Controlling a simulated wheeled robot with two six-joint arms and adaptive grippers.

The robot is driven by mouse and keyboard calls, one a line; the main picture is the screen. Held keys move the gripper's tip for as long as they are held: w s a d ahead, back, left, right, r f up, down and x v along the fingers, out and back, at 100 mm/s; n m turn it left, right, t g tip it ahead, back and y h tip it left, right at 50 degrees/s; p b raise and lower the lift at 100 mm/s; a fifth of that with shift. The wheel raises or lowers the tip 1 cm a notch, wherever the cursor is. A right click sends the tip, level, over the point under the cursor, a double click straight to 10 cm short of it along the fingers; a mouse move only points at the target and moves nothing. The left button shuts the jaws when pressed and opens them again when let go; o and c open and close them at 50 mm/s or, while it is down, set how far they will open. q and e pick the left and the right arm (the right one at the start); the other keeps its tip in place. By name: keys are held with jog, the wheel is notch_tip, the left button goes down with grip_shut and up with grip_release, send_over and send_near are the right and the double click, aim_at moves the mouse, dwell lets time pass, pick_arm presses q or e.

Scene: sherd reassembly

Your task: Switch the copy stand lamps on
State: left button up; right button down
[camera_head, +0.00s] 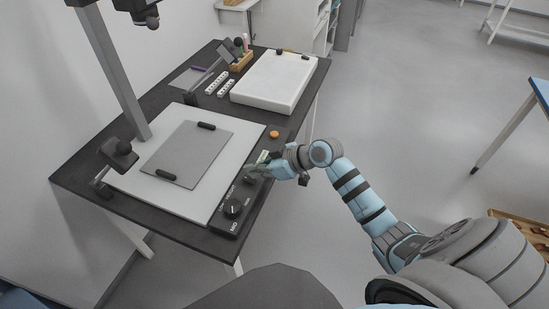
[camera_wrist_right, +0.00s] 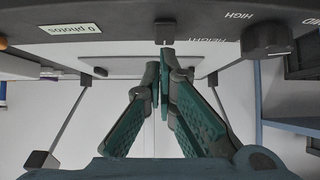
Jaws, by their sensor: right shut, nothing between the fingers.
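The copy stand has a pale baseboard (camera_head: 120,180) with a grey plate (camera_head: 187,152) on it. One dark lamp head (camera_head: 118,148) is at its left; another dark lamp-like head (camera_head: 192,98) is at its far side. No glow shows from them. The control panel (camera_head: 222,222) runs along the front edge, with a round black knob (camera_head: 233,207) that also shows in the wrist view (camera_wrist_right: 268,40). A small black control (camera_wrist_right: 165,30) stands just beyond my right gripper's fingertips; contact is unclear. My right gripper (camera_head: 258,168) is shut and empty at the panel (camera_wrist_right: 165,68). My left gripper is out of view.
An orange button (camera_head: 273,134) lies on the table beyond the gripper. A "0 photos" display (camera_wrist_right: 70,29) is on the panel. A white light box (camera_head: 273,80), power strips and a wooden holder (camera_head: 242,62) fill the table's far end. Open floor lies right.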

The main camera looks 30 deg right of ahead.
notch_tip(320, 180, up, 3)
jog(key=shift+s+d+r+p, duration=0.15)
jog(key=shift+r+p, duration=0.05)
jog(key=shift+p, duration=0.85)
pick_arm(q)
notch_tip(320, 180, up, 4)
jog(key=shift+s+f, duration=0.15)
pick_arm(e)
jog(key=f+v, duration=0.1)
jog(key=v, duration=0.8)
jog(key=shift+s+d, duration=0.35)
jog(key=shift+s, duration=0.1)
pick_arm(q)
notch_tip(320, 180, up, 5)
jog(key=p, duration=0.5)
pick_arm(e)
jog(key=shift+w+a+r+t, duration=0.25)
jog(key=shift+w+a+t, duration=0.05)
jog(key=shift+w+a, duration=0.25)
jog(key=shift+w, duration=0.1)
